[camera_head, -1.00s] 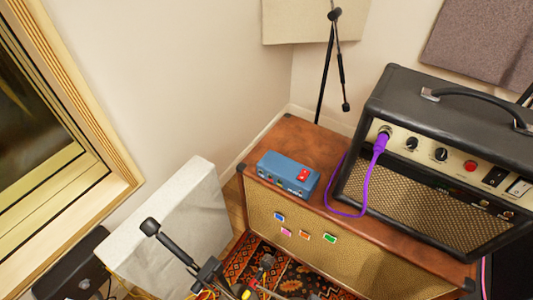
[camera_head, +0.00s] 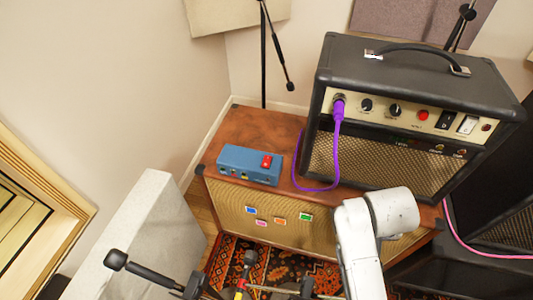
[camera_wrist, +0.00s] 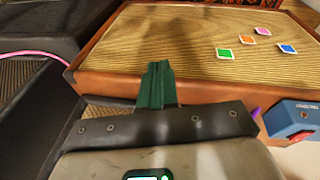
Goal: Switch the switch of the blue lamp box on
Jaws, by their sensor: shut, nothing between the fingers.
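The blue lamp box (camera_head: 248,166) sits on the brown top of the speaker cabinet, left of the amplifier. Its red switch (camera_head: 267,161) is on the top face, towards the right end; I cannot tell its position. In the wrist view the blue box (camera_wrist: 292,118) shows partly at the right edge, with part of the red switch (camera_wrist: 300,136). My gripper (camera_wrist: 156,68) shows its green fingers shut together and empty, in front of the cabinet and well to the side of the box. In the head view only my white arm shows, near the cabinet's front right.
The black amplifier (camera_head: 410,115) stands right of the box, with a purple cable (camera_head: 337,125) looping down onto the cabinet (camera_head: 235,125). A microphone stand (camera_head: 264,60) rises behind. A pale panel (camera_head: 135,240) stands at left. A black speaker (camera_head: 495,200) is at right.

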